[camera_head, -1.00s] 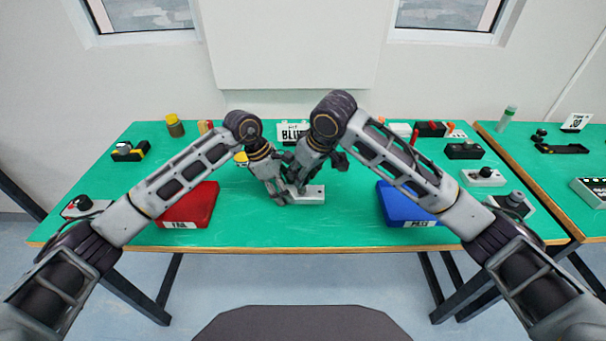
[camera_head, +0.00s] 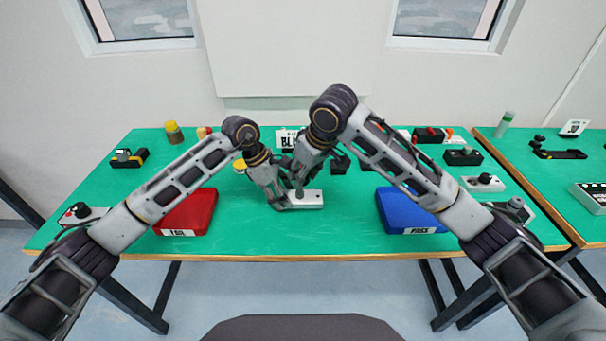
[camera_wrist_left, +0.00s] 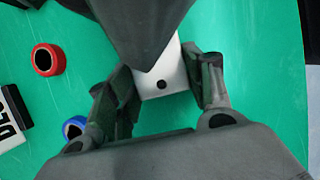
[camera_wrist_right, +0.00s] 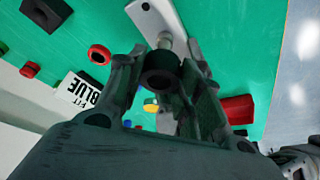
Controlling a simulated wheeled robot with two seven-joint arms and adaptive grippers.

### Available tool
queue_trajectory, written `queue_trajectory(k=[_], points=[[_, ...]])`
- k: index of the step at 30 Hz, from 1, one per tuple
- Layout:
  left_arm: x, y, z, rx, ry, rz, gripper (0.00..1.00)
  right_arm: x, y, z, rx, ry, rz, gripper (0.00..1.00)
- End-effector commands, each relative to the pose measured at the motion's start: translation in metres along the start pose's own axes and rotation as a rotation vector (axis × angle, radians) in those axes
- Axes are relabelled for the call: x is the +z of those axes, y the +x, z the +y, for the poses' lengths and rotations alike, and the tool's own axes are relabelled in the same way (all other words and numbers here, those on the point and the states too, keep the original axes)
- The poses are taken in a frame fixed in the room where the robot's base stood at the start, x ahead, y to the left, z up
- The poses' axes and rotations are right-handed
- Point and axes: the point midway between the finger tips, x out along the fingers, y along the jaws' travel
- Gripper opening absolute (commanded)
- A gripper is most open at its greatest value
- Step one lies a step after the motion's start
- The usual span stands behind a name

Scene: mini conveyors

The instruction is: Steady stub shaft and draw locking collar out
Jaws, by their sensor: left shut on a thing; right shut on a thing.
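A light grey block (camera_head: 314,200) with a hole in its end lies near the middle of the bench. My left gripper (camera_head: 281,204) is low at its left end; in the left wrist view its fingers are shut on either side of the block (camera_wrist_left: 165,80). In the right wrist view a grey stub shaft (camera_wrist_right: 179,44) stands on the block. My right gripper (camera_head: 298,190) is above the block, shut on a dark round locking collar (camera_wrist_right: 160,80). The collar lines up with the shaft; I cannot tell whether it is still around the shaft's end.
A red tray (camera_head: 190,212) marked FAIL lies left, a blue tray (camera_head: 415,212) marked PASS right. A red ring (camera_wrist_left: 47,60) and a blue ring (camera_wrist_left: 74,128) lie beyond the block, near a sign (camera_wrist_right: 82,90) reading FIT BLUE. The front middle of the bench is clear.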

Motion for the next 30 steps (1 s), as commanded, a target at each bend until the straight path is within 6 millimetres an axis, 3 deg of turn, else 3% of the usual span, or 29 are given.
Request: queue_trajectory(k=[1,12,13,18,30], points=[[0.0024,0.0110,-0.0087,-0.022,0.012,0.006,0.18,-0.0112,-0.0108,-0.0044,-0.006,-0.005,0.036,0.12],[0.0036,0.0111,-0.0093,-0.022,0.015,0.006,0.18,-0.0116,-0.0129,-0.0051,-0.006,-0.006,0.036,0.12],[0.0036,0.0111,-0.0093,-0.022,0.015,0.006,0.55,-0.0116,-0.0129,-0.0051,-0.006,-0.006,0.036,0.12],[0.0036,0.0111,-0.0093,-0.022,0.015,0.006,0.77,-0.0116,-0.0130,-0.0053,-0.006,-0.006,0.036,0.12],[0.0036,0.0097,-0.0091,-0.022,0.015,0.006,0.77,-0.0116,-0.0130,-0.0054,-0.007,-0.006,0.036,0.12]])
